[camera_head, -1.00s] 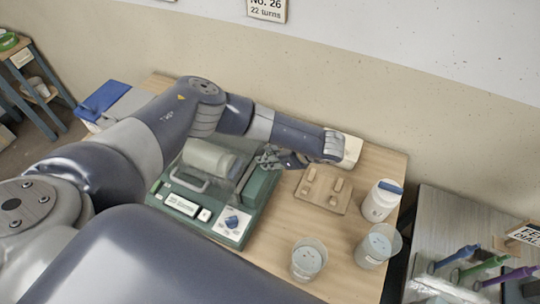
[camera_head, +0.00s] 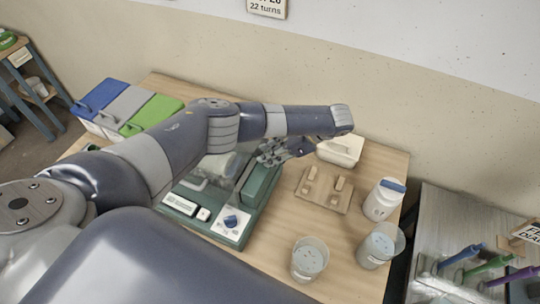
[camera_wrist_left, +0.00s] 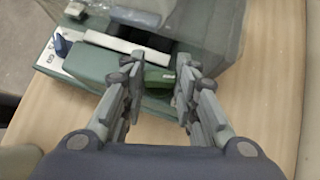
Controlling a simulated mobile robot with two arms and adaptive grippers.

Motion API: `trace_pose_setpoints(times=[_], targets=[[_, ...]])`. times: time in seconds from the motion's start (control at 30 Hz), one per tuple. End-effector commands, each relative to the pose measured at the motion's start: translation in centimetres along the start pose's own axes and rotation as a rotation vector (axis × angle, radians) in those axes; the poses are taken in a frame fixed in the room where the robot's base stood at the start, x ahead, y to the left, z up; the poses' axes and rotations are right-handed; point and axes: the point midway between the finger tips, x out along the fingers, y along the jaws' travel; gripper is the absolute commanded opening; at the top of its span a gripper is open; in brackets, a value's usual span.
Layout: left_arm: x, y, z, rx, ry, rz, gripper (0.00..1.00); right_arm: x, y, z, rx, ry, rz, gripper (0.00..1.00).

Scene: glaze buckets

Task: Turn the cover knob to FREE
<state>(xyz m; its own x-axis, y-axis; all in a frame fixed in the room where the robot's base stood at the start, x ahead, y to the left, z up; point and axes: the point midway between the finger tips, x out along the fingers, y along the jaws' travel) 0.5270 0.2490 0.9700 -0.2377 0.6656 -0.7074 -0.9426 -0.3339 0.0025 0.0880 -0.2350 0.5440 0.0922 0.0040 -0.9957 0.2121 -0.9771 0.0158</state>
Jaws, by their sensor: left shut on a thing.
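A dark green machine (camera_head: 213,229) stands on the wooden table, with a clear cover over its middle. A blue knob (camera_head: 232,221) sits on a white plate on its front; it also shows at the upper left of the left wrist view (camera_wrist_left: 62,46). My left gripper (camera_head: 263,154) is at the machine's right end. In the left wrist view, its fingers (camera_wrist_left: 158,85) are closed about a small green knob-like piece (camera_wrist_left: 157,77) with a pale mark, beside the machine's green end. I cannot read that mark. My right gripper is not in view.
Right of the machine are a wooden block with pegs (camera_head: 322,191), a white dish (camera_head: 340,150), a white jar with a blue lid (camera_head: 383,199) and two clear cups (camera_head: 309,259). Lidded tubs (camera_head: 127,105) stand at the back left.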

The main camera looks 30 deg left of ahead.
Motion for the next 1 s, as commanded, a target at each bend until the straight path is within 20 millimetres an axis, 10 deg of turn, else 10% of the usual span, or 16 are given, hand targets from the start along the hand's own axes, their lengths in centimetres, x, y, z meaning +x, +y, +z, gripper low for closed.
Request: trace_pose_setpoints(times=[1.0], targets=[[0.0,-0.6,0.1,-0.363,-0.001,0.359,0.04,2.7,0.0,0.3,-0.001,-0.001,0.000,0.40]])
